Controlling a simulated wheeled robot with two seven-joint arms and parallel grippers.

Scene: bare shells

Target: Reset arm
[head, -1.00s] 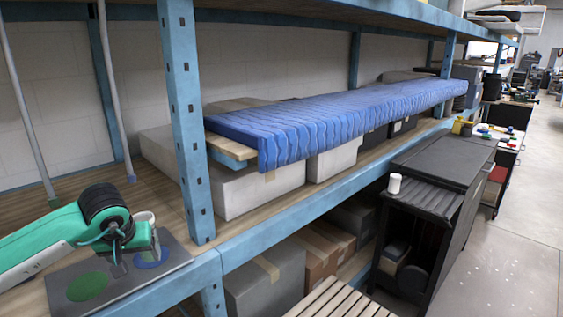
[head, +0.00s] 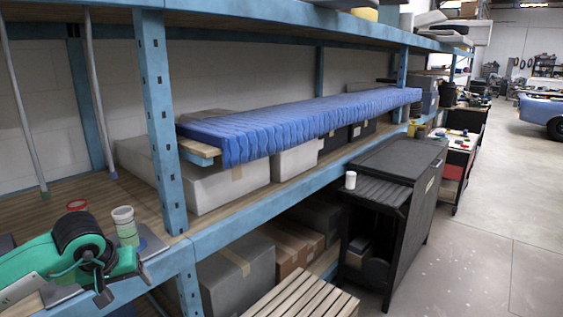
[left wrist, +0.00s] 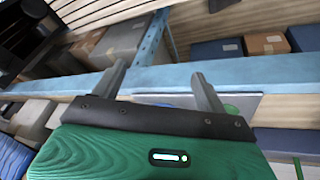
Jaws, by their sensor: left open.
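My left gripper (head: 122,284) is at the lower left of the head view, in front of the shelf edge, with its fingers apart. In the left wrist view the two fingers (left wrist: 157,80) are spread with nothing between them. A white and green cup (head: 124,226) stands upright on the shelf behind the gripper, apart from it. The dark grey mat (head: 155,245) under it is mostly hidden by my arm. The mat also shows beyond the fingers in the left wrist view (left wrist: 250,98), with parts of its blue and green discs. My right gripper is not in view.
A blue shelf post (head: 160,130) rises right of the cup. A red-rimmed container (head: 77,206) stands behind my arm. A blue mattress (head: 300,120) lies over boxes on the shelf. A slatted wooden piece (head: 300,298) and a black cabinet (head: 395,175) stand in front; open floor lies right.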

